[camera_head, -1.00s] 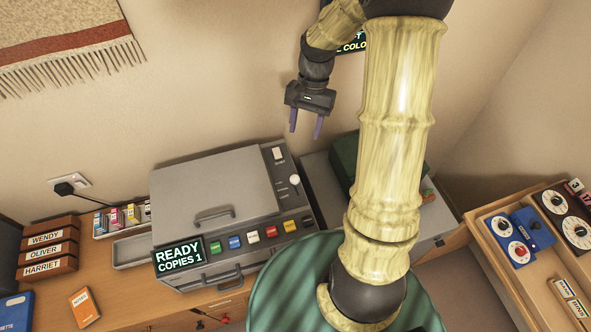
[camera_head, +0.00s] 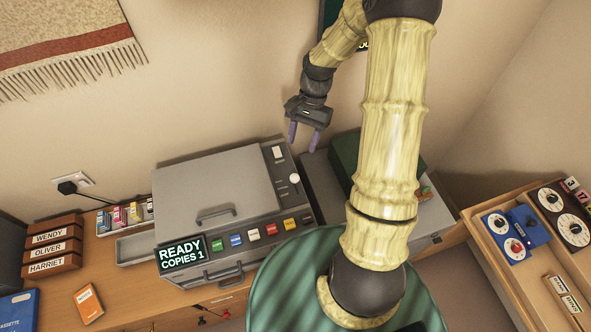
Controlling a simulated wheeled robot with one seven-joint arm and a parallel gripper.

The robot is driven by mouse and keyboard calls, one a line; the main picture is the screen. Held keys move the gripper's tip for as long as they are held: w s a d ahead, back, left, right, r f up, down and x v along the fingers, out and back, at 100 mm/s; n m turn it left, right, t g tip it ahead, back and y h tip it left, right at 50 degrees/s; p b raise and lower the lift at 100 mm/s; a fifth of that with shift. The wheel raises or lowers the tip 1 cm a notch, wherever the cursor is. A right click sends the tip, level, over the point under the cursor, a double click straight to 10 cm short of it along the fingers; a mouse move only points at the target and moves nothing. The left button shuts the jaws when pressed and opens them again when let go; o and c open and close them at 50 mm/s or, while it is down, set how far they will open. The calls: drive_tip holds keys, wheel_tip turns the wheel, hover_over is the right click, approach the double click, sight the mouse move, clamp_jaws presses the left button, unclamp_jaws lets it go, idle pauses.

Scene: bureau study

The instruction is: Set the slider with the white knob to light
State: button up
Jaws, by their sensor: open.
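The slider's white knob (camera_head: 295,179) sits on the right-hand strip of the grey copier (camera_head: 213,185). Small marks lie along the slider's track, but their lettering is too small to read. A white switch (camera_head: 277,153) is above it on the same strip. My gripper (camera_head: 303,145) points downward with its two purple fingers apart and nothing between them. In the picture it is above and slightly right of the white knob, near the copier's back right corner, and apart from the knob.
A display (camera_head: 181,253) reads READY COPIES 1. Several coloured buttons (camera_head: 253,234) line the copier's front. A dark green box (camera_head: 346,165) stands right of the copier. Ink cartridges (camera_head: 119,216) and name blocks (camera_head: 52,249) are at left. A tray with dials (camera_head: 508,285) is at right.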

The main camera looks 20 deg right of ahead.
sight(296, 176)
drive_tip(key=p+x, duration=0.3)
drive_tip(key=x, duration=0.9)
clamp_jaws()
drive_tip(key=shift+s+d, duration=0.1)
